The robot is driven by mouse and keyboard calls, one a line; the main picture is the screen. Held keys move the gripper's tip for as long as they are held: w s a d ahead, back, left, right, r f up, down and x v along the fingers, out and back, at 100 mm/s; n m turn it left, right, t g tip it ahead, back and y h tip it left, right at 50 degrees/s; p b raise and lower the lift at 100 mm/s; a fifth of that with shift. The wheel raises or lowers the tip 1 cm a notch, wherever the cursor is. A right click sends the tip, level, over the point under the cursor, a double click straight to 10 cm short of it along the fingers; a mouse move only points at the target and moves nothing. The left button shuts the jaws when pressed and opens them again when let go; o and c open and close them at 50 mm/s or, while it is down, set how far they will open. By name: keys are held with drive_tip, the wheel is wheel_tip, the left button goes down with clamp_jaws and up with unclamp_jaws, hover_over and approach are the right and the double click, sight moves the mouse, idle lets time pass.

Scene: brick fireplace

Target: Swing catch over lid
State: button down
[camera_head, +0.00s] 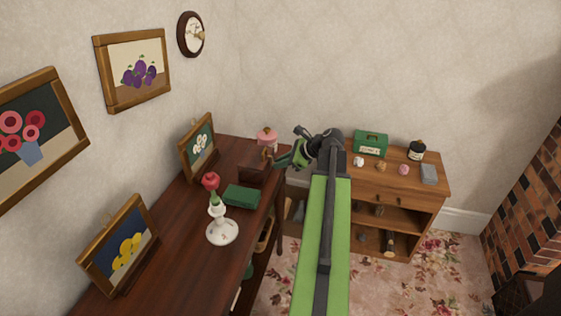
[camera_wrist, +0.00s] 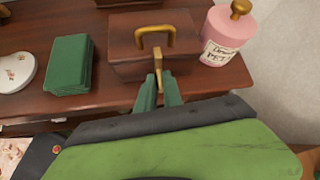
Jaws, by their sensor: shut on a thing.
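A brown wooden box (camera_wrist: 125,53) with a brass handle (camera_wrist: 148,31) on its lid stands on the dark wooden table. The lid looks closed. A narrow brass catch (camera_wrist: 157,60) shows at the middle of the box's front, its upper end by the lid's edge. I cannot tell whether it lies over the lid. My gripper (camera_wrist: 158,88) is at the box's front, its green fingers shut on the catch's lower part. In the head view, my gripper (camera_head: 284,159) reaches the box (camera_head: 253,163) from the right, and the catch is too small to make out.
A pink jar (camera_wrist: 228,40) stands right of the box, close to it. A green book (camera_wrist: 70,64) lies to the left. A low wooden cabinet (camera_head: 400,190) with small items stands at right.

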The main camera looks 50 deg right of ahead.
drive_tip(key=c, duration=1.5)
unclamp_jaws()
drive_tip(key=p+v, duration=1.1)
drive_tip(key=v, duration=0.6)
drive_tip(key=shift+s+r, duration=0.1)
drive_tip(key=shift+r, duration=0.1)
